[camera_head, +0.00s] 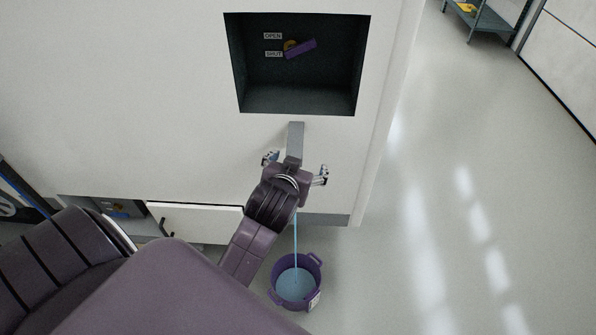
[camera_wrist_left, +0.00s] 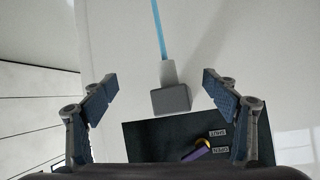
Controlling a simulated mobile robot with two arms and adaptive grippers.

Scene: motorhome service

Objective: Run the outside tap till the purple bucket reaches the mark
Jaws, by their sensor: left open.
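The purple bucket (camera_head: 311,265) stands upright on the floor, with pale blue water (camera_head: 293,284) inside. A white patch shows on its right side; I cannot read the level mark. A thin blue stream (camera_head: 295,235) runs into it from the grey spout (camera_head: 296,131), which also shows in the left wrist view (camera_wrist_left: 171,98). The tap's purple lever (camera_head: 301,49) sits in a dark recess beside OPEN and SHUT labels, and in the left wrist view (camera_wrist_left: 196,154). My left gripper (camera_head: 296,167) is open and empty in front of the spout, below the recess. My right gripper is out of view.
A low hatch flap (camera_head: 197,221) hangs at the vehicle's lower left, beside a dark opening. A grey shelf (camera_head: 480,17) with a yellow item stands at the far upper right. The floor right of the bucket is clear.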

